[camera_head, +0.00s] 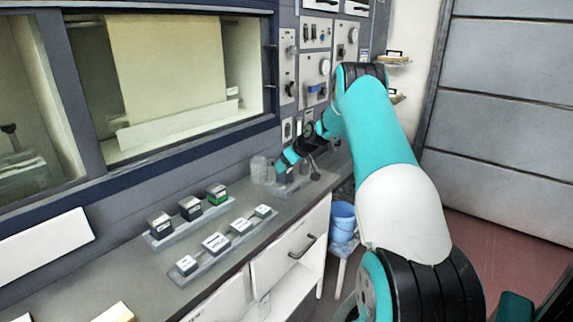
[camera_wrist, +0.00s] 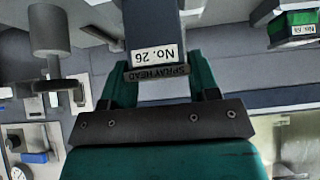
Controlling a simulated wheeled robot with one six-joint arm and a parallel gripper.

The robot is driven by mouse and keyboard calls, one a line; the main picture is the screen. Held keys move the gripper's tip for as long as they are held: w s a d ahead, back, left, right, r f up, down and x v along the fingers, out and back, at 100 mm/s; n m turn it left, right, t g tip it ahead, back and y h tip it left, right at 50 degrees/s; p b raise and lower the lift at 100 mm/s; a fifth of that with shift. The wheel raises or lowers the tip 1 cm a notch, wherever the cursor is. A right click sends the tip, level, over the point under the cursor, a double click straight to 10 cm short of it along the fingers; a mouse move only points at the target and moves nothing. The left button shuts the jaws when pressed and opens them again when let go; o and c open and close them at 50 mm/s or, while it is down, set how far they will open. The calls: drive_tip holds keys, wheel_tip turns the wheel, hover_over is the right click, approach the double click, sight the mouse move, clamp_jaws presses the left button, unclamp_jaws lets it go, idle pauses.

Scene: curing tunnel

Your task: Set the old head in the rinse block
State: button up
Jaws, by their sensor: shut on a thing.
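My gripper (camera_wrist: 158,78) is shut on a dark spray head (camera_wrist: 153,22) with a white label reading "No. 26" and a "SPRAY HEAD" tag. Its far end runs out of the top of the wrist view. In the head view my gripper (camera_head: 282,166) is low over the far end of the counter, and the held head is too small to make out there. A grey block (camera_head: 287,187) lies just below the gripper; it may be the rinse block, and I cannot tell whether the head touches it.
Clear jars (camera_head: 259,170) stand left of the gripper. A back rail (camera_head: 182,232) holds dark heads, one green-banded (camera_head: 217,194). A front rail (camera_head: 205,267) holds several white-topped blocks (camera_head: 215,243). Bare counter (camera_head: 130,268) lies front left.

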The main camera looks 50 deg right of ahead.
drive_tip(key=shift+f+b, duration=0.8)
drive_tip(key=shift+f, duration=0.25)
idle(0.4)
drive_tip(key=o, duration=1.1)
drive_tip(key=a+b+v, duration=0.1)
drive_tip(key=b+v, duration=0.3)
drive_tip(key=v, duration=1.3)
drive_tip(key=a+r+n+g+y, duration=0.1)
drive_tip(key=a+r+g+y, duration=0.1)
drive_tip(key=a, duration=1.3)
drive_tip(key=a+r+n+g+y, duration=0.1)
drive_tip(key=a+r+n, duration=0.1)
drive_tip(key=a, duration=1.4)
drive_tip(key=s+a+n+g+y, duration=0.1)
drive_tip(key=s+a+n+g, duration=0.15)
drive_tip(key=s+a, duration=1.1)
drive_tip(key=s+a+f+g, duration=0.2)
drive_tip(key=s+a, duration=0.4)
drive_tip(key=s, duration=0.5)
drive_tip(key=shift+a+f, duration=0.3)
drive_tip(key=shift+f, duration=0.15)
